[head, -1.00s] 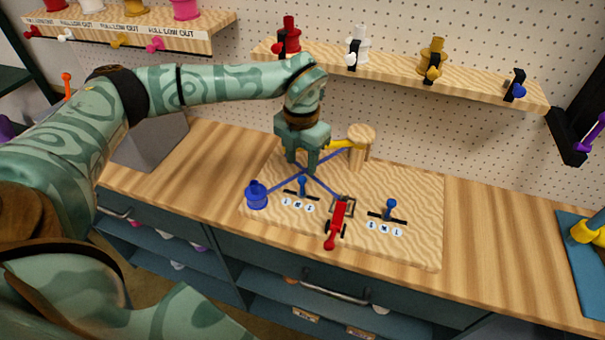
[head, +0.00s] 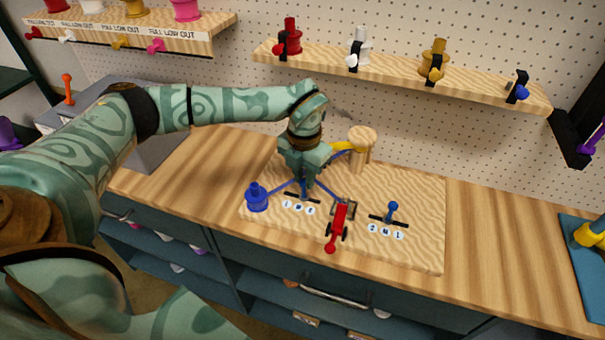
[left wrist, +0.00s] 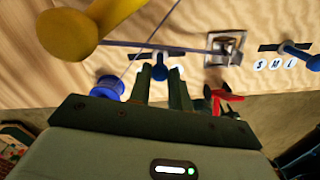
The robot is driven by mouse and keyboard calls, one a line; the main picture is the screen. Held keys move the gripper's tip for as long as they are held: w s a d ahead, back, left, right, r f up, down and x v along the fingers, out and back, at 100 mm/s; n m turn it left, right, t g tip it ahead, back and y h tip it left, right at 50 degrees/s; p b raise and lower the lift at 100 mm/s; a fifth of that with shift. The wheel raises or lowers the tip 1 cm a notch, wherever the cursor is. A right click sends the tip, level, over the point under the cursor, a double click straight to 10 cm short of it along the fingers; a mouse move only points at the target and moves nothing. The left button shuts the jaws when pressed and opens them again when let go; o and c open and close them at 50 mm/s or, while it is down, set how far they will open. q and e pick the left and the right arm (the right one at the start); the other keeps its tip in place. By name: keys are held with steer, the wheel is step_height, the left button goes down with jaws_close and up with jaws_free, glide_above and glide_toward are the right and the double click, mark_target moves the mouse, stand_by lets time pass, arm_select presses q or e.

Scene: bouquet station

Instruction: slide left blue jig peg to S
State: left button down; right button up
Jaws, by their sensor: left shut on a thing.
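The left blue jig peg (left wrist: 160,72) stands in its short black slot (left wrist: 138,54) on the wooden jig board (head: 420,240). It is near the middle of the slot. My left gripper (head: 304,188) points down over this slot and hides most of the peg in the head view. In the left wrist view, my gripper's fingers (left wrist: 160,82) are on both sides of the peg's knob, shut on it. Letter labels (head: 298,208) lie in front of the slot, partly too small to read. My right gripper is not in view.
A blue spool (head: 257,196) stands left of the slot and a red toggle clamp (head: 339,225) to its right. A second blue peg (head: 392,211) stands in the right slot. A wooden post (head: 361,146) with a yellow piece is behind. Blue strings cross the board.

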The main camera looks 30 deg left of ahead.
arm_select(q)
steer(key=d, duration=0.3)
steer(key=shift+w+r+p, duration=0.1)
steer(key=shift+w+p, duration=0.2)
steer(key=shift+w, duration=0.05)
steer(key=c, duration=1.5)
jaws_free()
steer(key=shift+o, duration=1.1)
steer(key=shift+d, duration=0.15)
steer(key=shift+w+r, duration=0.1)
steer(key=shift+r, duration=0.25)
step_height(320, 180, up, 7)
steer(key=shift+f+p, duration=0.15)
steer(key=shift+p, duration=0.25)
